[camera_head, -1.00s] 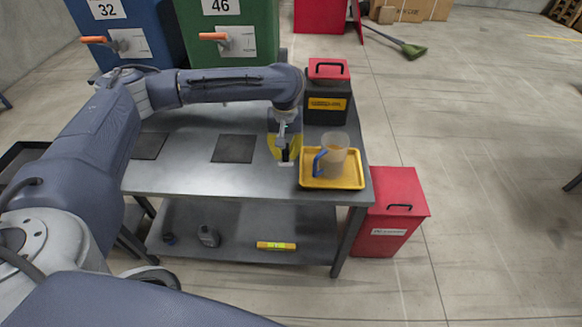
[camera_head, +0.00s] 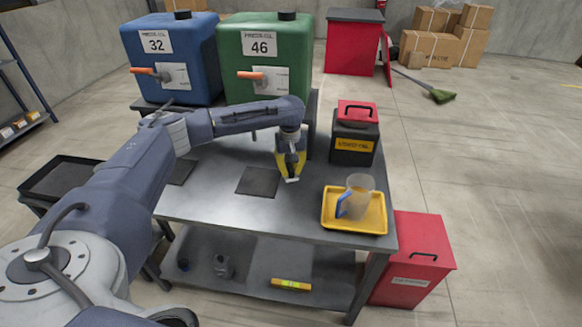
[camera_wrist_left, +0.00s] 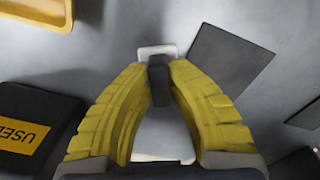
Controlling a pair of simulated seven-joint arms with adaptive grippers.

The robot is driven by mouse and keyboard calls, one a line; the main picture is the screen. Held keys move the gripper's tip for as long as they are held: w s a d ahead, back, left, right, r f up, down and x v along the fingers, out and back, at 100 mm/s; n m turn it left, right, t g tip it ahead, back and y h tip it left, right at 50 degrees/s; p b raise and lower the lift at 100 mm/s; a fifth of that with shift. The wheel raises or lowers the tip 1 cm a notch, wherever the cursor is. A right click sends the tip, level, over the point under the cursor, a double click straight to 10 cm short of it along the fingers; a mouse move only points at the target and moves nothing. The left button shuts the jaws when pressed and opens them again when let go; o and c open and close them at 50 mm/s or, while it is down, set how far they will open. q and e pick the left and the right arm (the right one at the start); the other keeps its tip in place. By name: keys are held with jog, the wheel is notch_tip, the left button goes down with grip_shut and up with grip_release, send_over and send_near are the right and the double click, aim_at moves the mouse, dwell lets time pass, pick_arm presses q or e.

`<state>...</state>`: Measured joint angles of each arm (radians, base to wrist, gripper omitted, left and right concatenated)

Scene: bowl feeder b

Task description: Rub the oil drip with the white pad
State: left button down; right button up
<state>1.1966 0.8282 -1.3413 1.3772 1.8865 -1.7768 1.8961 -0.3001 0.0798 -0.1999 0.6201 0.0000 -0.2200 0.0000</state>
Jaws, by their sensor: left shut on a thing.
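My left gripper (camera_head: 291,177) has yellow fingers and points down over the grey metal table (camera_head: 225,210), between a dark square mat and the yellow tray. It is shut on the white pad (camera_head: 292,180), which shows as a small pale strip at the fingertips. In the left wrist view the white pad (camera_wrist_left: 157,51) sticks out beyond the closed tips of the left gripper (camera_wrist_left: 158,75). I cannot tell whether the pad touches the table. I cannot make out the oil drip in either view. My right gripper is not in view.
A yellow tray (camera_head: 375,225) holds a clear jug (camera_head: 360,195) with a blue handle. A black box with a red lid (camera_head: 355,138) stands behind it. Dark mats (camera_head: 257,182) lie left of the gripper. Blue (camera_head: 170,50) and green (camera_head: 262,65) tanks stand at the back.

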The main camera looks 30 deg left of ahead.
aim_at(317, 191)
pick_arm(q)
jog(key=shift+f, duration=1.95)
jog(key=shift+f, duration=1)
jog(key=shift+d, duration=0.1)
jog(key=shift+w+d+r, duration=0.1)
jog(key=shift+w+d, duration=0.2)
jog(key=shift+d, duration=0.45)
jog(key=shift+w+d, duration=0.3)
jog(key=shift+d, duration=0.4)
jog(key=shift+w+d+f, duration=0.1)
jog(key=shift+w+d, duration=0.3)
jog(key=shift+d, duration=0.55)
jog(key=shift+w+d+f, duration=0.1)
jog(key=shift+w+d, duration=0.25)
jog(key=shift+d, duration=0.65)
jog(key=shift+w+d, duration=0.4)
jog(key=shift+d, duration=0.55)
jog(key=shift+d+r, duration=0.1)
jog(key=shift+d, duration=0.1)
